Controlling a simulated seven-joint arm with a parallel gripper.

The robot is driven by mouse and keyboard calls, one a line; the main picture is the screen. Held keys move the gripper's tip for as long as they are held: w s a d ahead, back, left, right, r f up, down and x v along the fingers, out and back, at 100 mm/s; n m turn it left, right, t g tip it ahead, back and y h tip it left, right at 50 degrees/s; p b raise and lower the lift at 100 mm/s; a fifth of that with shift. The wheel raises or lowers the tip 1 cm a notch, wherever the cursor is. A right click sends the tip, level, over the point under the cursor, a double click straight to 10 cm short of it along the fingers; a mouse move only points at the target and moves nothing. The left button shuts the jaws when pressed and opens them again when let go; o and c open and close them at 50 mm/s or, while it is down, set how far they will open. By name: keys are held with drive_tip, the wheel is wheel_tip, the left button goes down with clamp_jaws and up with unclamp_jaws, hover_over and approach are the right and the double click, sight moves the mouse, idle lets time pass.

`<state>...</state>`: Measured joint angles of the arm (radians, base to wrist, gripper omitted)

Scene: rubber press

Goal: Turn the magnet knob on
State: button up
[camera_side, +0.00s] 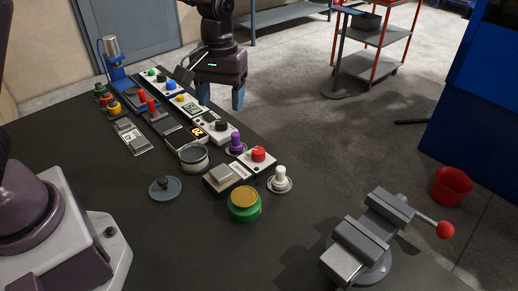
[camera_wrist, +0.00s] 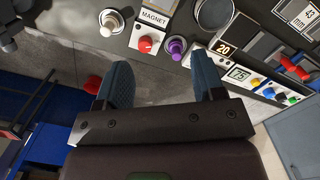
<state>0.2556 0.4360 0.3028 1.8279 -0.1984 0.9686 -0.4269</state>
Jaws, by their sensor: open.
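The magnet knob is a red round knob (camera_side: 258,154) on a white panel near the right end of the row of controls in the side view. In the wrist view, the red knob (camera_wrist: 146,44) sits on a panel labelled MAGNET (camera_wrist: 153,20), just beyond my fingertips. My gripper (camera_side: 221,97) is open and empty, with blue fingers pointing down above the table's far edge, behind the row of controls. In the wrist view, my gripper (camera_wrist: 161,67) has its fingers wide apart. The knob is apart from both fingers.
A purple knob (camera_side: 236,145) and a white knob (camera_side: 279,178) flank the magnet panel. A green and yellow button (camera_side: 243,203), a grey pot (camera_side: 193,156) and a vise (camera_side: 368,238) stand nearby. The dark table is clear at the front.

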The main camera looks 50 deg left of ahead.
sight(259, 151)
drive_tip(key=w+f+n, duration=0.7)
drive_tip(key=w+n, duration=0.2)
drive_tip(key=w, duration=0.1)
drive_tip(key=shift+y, duration=0.3)
drive_tip(key=f, duration=1.2)
drive_tip(key=shift+s+d+f, duration=0.1)
drive_tip(key=shift+s+d, duration=0.15)
drive_tip(key=shift+s, duration=0.05)
drive_tip(key=c, duration=0.9)
